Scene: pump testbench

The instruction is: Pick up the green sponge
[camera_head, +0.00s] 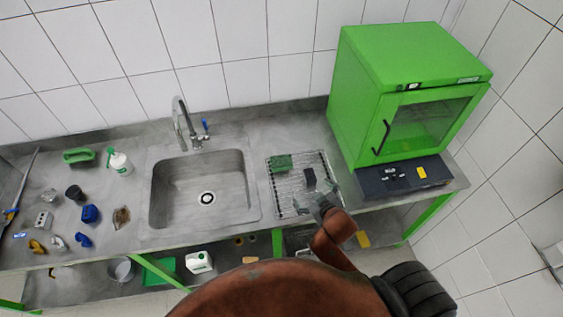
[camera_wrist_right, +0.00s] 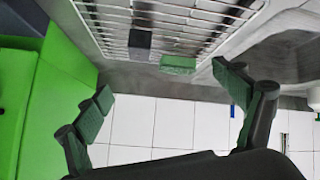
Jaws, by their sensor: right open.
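The green sponge (camera_head: 281,162) lies on the wire drying rack (camera_head: 272,189), at its back left corner, right of the sink. It also shows in the right wrist view (camera_wrist_right: 178,65), beside a dark grey block (camera_wrist_right: 139,42). My right gripper (camera_head: 318,199) is open and empty over the front right part of the rack, nearer to me than the sponge and apart from it. In the right wrist view the gripper's fingers (camera_wrist_right: 162,86) are spread wide, with the sponge seen beyond them. My left gripper does not show.
The dark block (camera_head: 309,178) lies on the rack between gripper and sponge. A green oven (camera_head: 400,90) stands right of the rack. The sink (camera_head: 200,190) with its faucet (camera_head: 183,125) is left.

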